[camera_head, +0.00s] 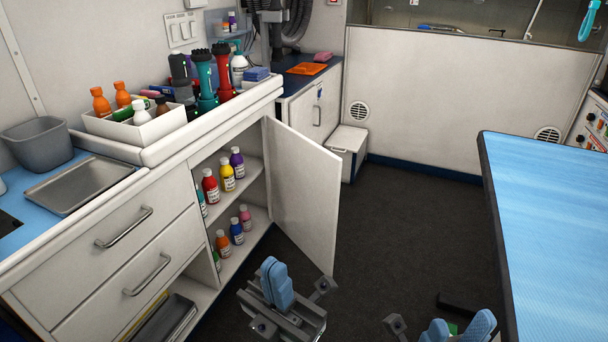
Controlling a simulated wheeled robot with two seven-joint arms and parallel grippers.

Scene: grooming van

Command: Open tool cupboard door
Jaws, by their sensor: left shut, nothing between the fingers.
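A white cupboard door (302,195) under the left counter stands wide open, swung out over the dark floor. Behind it, the open cupboard (256,180) shows two shelves of coloured bottles. No handle shows on the side of the door that I see. My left gripper (277,280) is shut and empty, below and in front of the door's lower edge, and I see no contact with it. My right gripper (458,326) is at the bottom edge, partly cut off, with its blue fingers apart. Whether this is the tool cupboard, I cannot tell from any label.
Two drawers with bar handles (125,228) are left of the cupboard. A closed cupboard (314,112) with a small handle stands farther back. A white box (347,152) is on the floor beside it. A blue-topped table (550,200) fills the right. Dark floor (410,220) between is clear.

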